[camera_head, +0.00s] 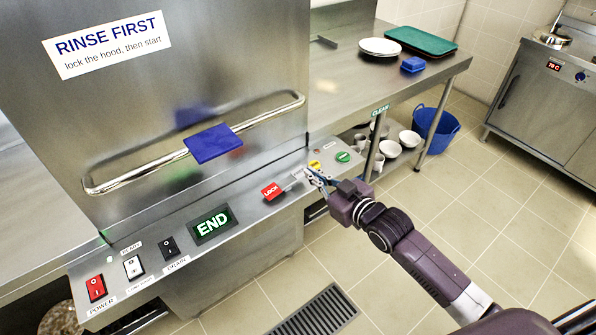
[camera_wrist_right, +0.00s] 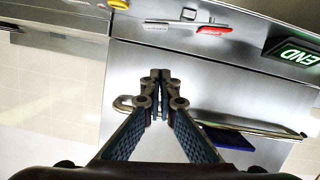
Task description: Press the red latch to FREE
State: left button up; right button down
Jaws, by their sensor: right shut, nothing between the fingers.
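The red latch (camera_head: 271,191) is on the sloped control panel of the steel machine, right of the END display, and its face reads LOCK. A grey strip runs from it toward my right gripper (camera_head: 312,177). In the wrist view the red latch (camera_wrist_right: 214,30) shows at the top, with the grey strip beside it. My right gripper is shut and empty, and its tips are to the right of the latch, apart from it. In the wrist view its closed fingertips (camera_wrist_right: 160,76) point at the steel front. No FREE marking is readable. My left gripper is not in view.
The panel also has the END display (camera_head: 212,225), a yellow button (camera_head: 314,165), a green button (camera_head: 343,156) and rocker switches (camera_head: 96,288). A long hood handle (camera_head: 140,178) with a blue pad (camera_head: 212,143) juts out above.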

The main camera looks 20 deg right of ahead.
send_over(299, 173)
jog(key=s+a, duration=0.1)
jog(key=s, duration=0.1)
jog(key=shift+w+a+f+p, duration=0.1)
jog(key=shift+w+f+p, duration=0.1)
jog(key=shift+f, duration=0.25)
jog(key=shift+w+a+f+p, duration=0.1)
jog(key=shift+f+p, duration=0.05)
jog(key=shift+f, duration=0.3)
jog(key=f, duration=0.2)
jog(key=shift+w+d+f, duration=0.1)
jog(key=shift+d+f, duration=0.1)
jog(key=shift+f, duration=0.1)
jog(key=shift+d+f, duration=0.15)
jog(key=shift+f, duration=0.6)
jog(key=f+m+b, duration=0.1)
jog(key=d+m+b, duration=0.1)
jog(key=b, duration=0.1)
jog(key=shift+w+f+y, duration=0.2)
jog(key=shift+f+y, duration=0.15)
jog(key=shift+y, duration=0.05)
jog(key=shift+r, duration=0.1)
